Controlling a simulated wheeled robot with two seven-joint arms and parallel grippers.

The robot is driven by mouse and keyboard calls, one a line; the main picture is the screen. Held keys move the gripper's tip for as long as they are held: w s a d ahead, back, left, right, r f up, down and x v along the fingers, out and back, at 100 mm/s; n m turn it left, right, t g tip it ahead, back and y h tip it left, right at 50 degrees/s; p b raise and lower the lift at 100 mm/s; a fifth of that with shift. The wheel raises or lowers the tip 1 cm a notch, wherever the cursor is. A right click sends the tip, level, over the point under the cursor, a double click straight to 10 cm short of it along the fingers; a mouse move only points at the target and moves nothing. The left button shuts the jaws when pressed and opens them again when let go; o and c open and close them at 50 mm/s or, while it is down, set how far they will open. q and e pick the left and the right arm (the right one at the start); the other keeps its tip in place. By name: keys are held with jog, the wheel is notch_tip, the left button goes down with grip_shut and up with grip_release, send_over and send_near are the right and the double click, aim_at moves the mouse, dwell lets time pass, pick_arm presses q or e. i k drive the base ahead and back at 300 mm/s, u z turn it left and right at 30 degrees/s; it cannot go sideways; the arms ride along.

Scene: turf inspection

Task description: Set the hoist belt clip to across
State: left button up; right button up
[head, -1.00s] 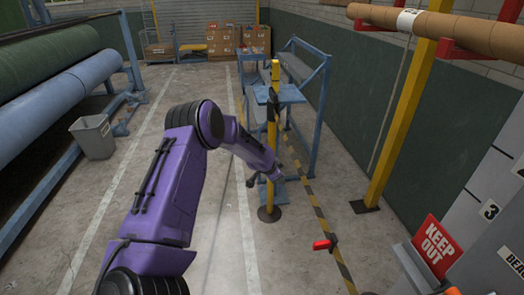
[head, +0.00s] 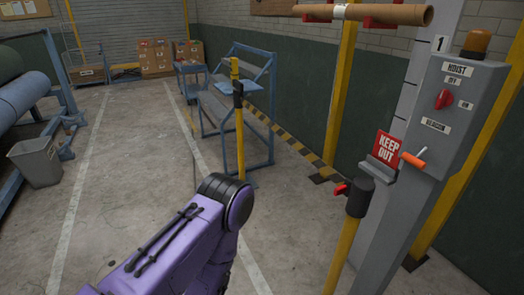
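A red clip (head: 342,189) sits at the side of the black head (head: 360,197) of the near yellow post (head: 342,255), in front of the hoist cabinet (head: 450,110). A second yellow post (head: 239,140) stands further off to the left, with a black fitting (head: 238,92) near its top. My purple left arm comes in from the bottom left and bends at a dark joint. Its gripper is below the picture, out of sight. My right gripper is not in view.
The cabinet carries a red knob (head: 444,98), an orange handle (head: 413,160) and a red KEEP OUT sign (head: 387,147). A blue rack (head: 245,110) stands behind the far post. A grey bin (head: 36,162) stands at the left. The floor between is clear.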

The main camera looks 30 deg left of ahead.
aim_at(345, 189)
jog(key=z, duration=1.05)
jog(key=k, duration=0.1)
jog(key=u, duration=2.15)
jog(key=i, duration=1.45)
jog(key=z, duration=0.75)
